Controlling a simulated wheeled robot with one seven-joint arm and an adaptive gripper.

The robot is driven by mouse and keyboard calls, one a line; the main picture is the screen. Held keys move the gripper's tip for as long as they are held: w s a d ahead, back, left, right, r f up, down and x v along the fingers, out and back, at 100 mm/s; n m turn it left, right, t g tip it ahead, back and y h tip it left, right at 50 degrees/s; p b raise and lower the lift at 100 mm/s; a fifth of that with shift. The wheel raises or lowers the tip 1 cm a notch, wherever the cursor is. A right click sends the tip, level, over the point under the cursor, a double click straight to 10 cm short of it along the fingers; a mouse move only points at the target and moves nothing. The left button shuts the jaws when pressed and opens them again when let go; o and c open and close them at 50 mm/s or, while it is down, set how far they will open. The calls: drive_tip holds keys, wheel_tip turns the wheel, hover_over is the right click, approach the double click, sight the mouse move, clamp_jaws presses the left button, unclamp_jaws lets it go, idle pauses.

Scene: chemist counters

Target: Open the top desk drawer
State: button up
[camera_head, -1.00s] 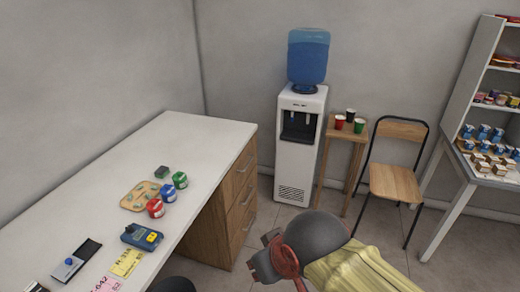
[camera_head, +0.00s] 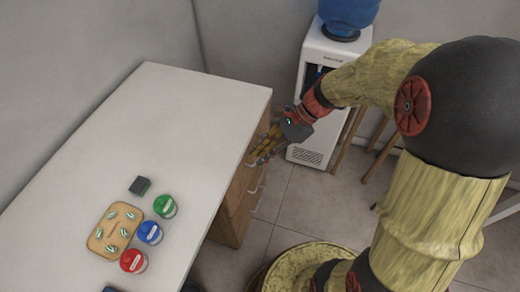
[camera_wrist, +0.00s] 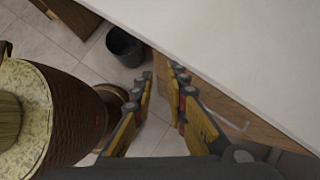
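The white-topped desk (camera_head: 120,130) has a wooden drawer stack at its far right end. The top drawer front (camera_head: 264,122) is partly hidden behind my gripper and looks closed. Lower drawer fronts (camera_head: 238,205) with pale bar handles show below it. My gripper (camera_head: 258,158) is beside the drawer fronts, just below the level of the desktop. In the wrist view its two fingers (camera_wrist: 162,72) are apart with nothing between them. A pale bar handle (camera_wrist: 238,124) shows on the wooden front, right of the right finger. I cannot tell whether a finger touches the front.
Red (camera_head: 133,260), blue (camera_head: 149,232) and green (camera_head: 165,206) jars, a wooden tray (camera_head: 105,247) and a dark block (camera_head: 139,186) are on the desktop. A water dispenser (camera_head: 310,75) stands behind my gripper. A dark bin (camera_wrist: 124,46) is on the floor.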

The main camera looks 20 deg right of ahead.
drive_tip(key=w+d+f+m+t+y+p, duration=0.1)
drive_tip(key=w+d+f+m+t+y, duration=0.2)
drive_tip(key=f+m, duration=0.45)
drive_tip(key=w+d+f+m+t+p, duration=0.1)
drive_tip(key=w+d+f+m+t, duration=0.3)
drive_tip(key=f+m, duration=0.4)
drive_tip(key=w+d+f+m+t+y+p, duration=0.1)
drive_tip(key=w+d+f+m+t+y, duration=0.15)
drive_tip(key=w+f+m, duration=0.55)
drive_tip(key=shift+m+g+h, duration=0.25)
drive_tip(key=shift+m+h, duration=0.1)
drive_tip(key=shift+m, duration=0.6)
drive_tip(key=a, duration=0.1)
drive_tip(key=w+a+b, duration=0.1)
drive_tip(key=a, duration=0.1)
drive_tip(key=a+b, duration=0.1)
drive_tip(key=a, duration=0.1)
drive_tip(key=shift+w+a, duration=0.15)
drive_tip(key=shift+w, duration=0.2)
drive_tip(key=shift+c, duration=0.8)
clamp_jaws()
drive_tip(key=shift+s, duration=0.1)
drive_tip(key=f+p+v, duration=0.2)
drive_tip(key=f+v, duration=0.1)
drive_tip(key=v, duration=1.2)
drive_tip(key=d+f+p+v, duration=0.1)
drive_tip(key=f+p+v, duration=0.1)
drive_tip(key=v, duration=1.3)
drive_tip(key=shift+s+d+f, duration=0.3)
drive_tip(key=shift+s+f, duration=0.3)
